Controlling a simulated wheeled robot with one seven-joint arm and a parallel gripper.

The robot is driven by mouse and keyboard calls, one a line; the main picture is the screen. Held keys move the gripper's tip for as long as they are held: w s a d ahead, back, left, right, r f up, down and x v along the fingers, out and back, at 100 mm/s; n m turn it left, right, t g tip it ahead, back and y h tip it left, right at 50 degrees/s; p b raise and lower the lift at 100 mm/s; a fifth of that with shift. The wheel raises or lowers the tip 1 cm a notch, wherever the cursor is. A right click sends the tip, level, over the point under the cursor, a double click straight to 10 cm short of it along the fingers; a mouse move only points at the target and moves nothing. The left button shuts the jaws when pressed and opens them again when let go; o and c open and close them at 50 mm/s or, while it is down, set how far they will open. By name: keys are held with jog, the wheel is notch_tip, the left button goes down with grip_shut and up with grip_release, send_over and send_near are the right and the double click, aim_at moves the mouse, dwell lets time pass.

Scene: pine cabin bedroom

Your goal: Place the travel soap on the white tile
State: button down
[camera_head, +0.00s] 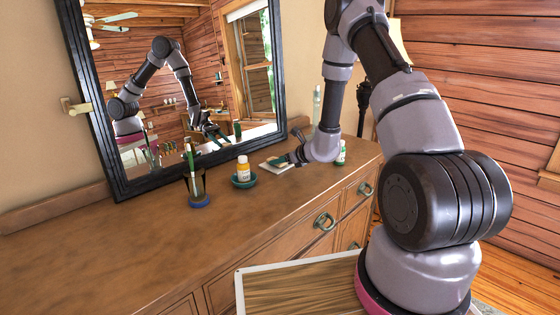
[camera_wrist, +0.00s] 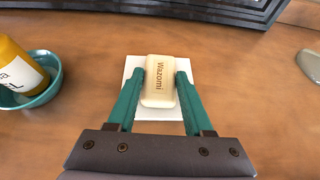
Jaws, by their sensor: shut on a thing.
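The travel soap (camera_wrist: 159,80) is a cream bar with lettering on it, in the middle of the wrist view. My gripper (camera_wrist: 160,82) has its two green fingers shut on the soap's left and right sides. The white tile (camera_wrist: 132,70) lies flat on the dresser under the soap; its edges show around the bar. I cannot tell whether the soap touches the tile. In the head view the tile (camera_head: 270,164) shows beside my gripper (camera_head: 284,162), and the soap is too small to make out there.
On the wooden dresser (camera_head: 120,255), a teal bowl (camera_head: 244,181) holding a yellow bottle (camera_head: 243,168) stands left of the tile. Further left is a cup with brushes (camera_head: 198,188). A black-framed mirror (camera_head: 100,100) stands behind. A green-and-white bottle (camera_head: 341,153) is to the right.

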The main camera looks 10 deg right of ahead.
jog(key=shift+c, duration=1.5)
grip_release()
jog(key=shift+f, duration=0.1)
jog(key=shift+s+d+r, duration=0.15)
jog(key=shift+s+r, duration=0.1)
jog(key=shift+r, duration=0.05)
jog(key=v, duration=1.1)
jog(key=shift+r, duration=0.1)
jog(key=s+a+r+n+g+y, duration=0.25)
jog(key=s+a+r+n, duration=0.35)
jog(key=r, duration=0.4)
jog(key=s+a+r+n+g+y, duration=0.1)
jog(key=s+a+r+n+g, duration=0.2)
jog(key=s+r+n, duration=0.55)
jog(key=s+d+r+n+t+h, duration=0.2)
jog(key=s+d+r+n+h, duration=0.6)
jog(key=s+r, duration=0.4)
jog(key=shift+s+d+n, duration=0.5)
jog(key=shift+s+n, duration=0.35)
jog(key=shift+n, duration=0.4)
